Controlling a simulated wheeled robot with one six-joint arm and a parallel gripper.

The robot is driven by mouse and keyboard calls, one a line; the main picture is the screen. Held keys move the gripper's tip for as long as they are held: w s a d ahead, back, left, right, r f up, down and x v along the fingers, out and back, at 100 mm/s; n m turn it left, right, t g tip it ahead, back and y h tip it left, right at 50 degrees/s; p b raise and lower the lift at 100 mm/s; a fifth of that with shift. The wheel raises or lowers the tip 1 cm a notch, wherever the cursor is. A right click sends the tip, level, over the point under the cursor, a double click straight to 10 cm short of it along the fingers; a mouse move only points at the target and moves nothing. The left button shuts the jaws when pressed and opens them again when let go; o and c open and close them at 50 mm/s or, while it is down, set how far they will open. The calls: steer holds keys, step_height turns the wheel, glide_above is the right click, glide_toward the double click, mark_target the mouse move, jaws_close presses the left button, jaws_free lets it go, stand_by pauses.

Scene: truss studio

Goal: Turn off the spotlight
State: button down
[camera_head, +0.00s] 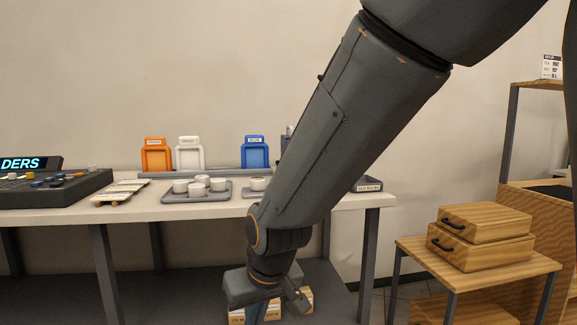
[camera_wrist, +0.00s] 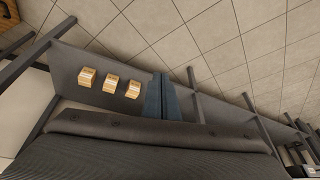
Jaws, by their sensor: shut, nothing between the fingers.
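I see no spotlight that I can make out in either view. My gripper (camera_head: 262,311) hangs low at the end of my arm in the head view, in front of the table and over its dark lower shelf, its tips cut off by the frame's bottom edge. In the wrist view, the two blue-grey fingers of my gripper (camera_wrist: 161,97) lie side by side, shut, with nothing held. A dark console (camera_head: 52,186) with a lit display ending in "DERS" and several knobs stands on the table's left; whether it controls a light I cannot tell.
The pale table (camera_head: 130,212) holds a tray (camera_head: 172,197) of white cups, orange, white and blue holders behind. Small boxes (camera_wrist: 110,84) sit on its lower shelf (camera_wrist: 66,62). Wooden cases (camera_head: 484,222) lie on a stand at right.

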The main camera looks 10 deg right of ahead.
steer(key=w+d+r+m+t+p, duration=0.1)
steer(key=w+d+r+t+p, duration=0.15)
steer(key=w, duration=0.45)
steer(key=w+d+r+t+p, duration=0.1)
steer(key=w+r+t+p, duration=0.1)
steer(key=w+r, duration=0.35)
steer(key=w+d+r+m+t+p, duration=0.1)
steer(key=w+r+t+p, duration=0.1)
steer(key=w, duration=0.6)
steer(key=w+d+r+m+t+h+p, duration=0.1)
steer(key=w+d+r+t+p, duration=0.5)
steer(key=w+d+r, duration=0.6)
steer(key=shift+w+d+r+m+t+h, duration=0.35)
steer(key=shift+w+t, duration=0.2)
steer(key=shift+w, duration=0.3)
steer(key=shift+a+f, duration=0.1)
steer(key=w+p, duration=0.1)
steer(key=w, duration=0.9)
steer(key=shift+w, duration=0.1)
steer(key=shift+s+f+p, duration=0.25)
steer(key=shift+s+f, duration=0.05)
steer(key=shift+f, duration=0.3)
steer(key=shift+s+f+p, duration=0.2)
steer(key=shift+s+f, duration=0.05)
steer(key=shift+f, duration=0.35)
steer(key=shift+s+f, duration=0.25)
steer(key=shift+f, duration=0.5)
